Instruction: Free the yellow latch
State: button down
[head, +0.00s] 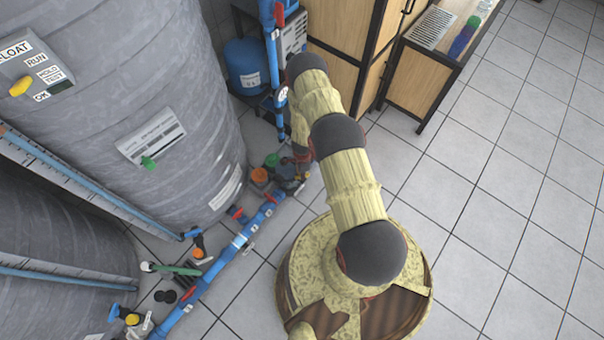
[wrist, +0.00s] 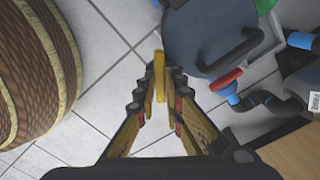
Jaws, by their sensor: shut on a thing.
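The yellow latch (wrist: 159,68) is a narrow upright yellow bar in the wrist view, beside the edge of a round grey body. My gripper (wrist: 160,88) is shut on it, with one fingertip on each side of the bar. The far end of the latch sticks out past the fingertips. What it is fixed to is not clear. In the head view my arm reaches down to the low pipework, and the gripper (head: 298,172) shows small and dark there. The latch cannot be made out in that view.
The grey body (wrist: 212,38) has a dark handle. A red-handled valve (wrist: 226,80) is close on its right. In the head view, large grey tanks (head: 150,60) and a blue pipe (head: 215,265) stand left, wooden cabinets (head: 340,30) behind. Tiled floor at right is clear.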

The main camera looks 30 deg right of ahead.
jog(key=n, duration=0.3)
jog(key=shift+n, duration=2.1)
jog(key=c, duration=1.9)
grip_release()
notch_tip(320, 180, up, 12)
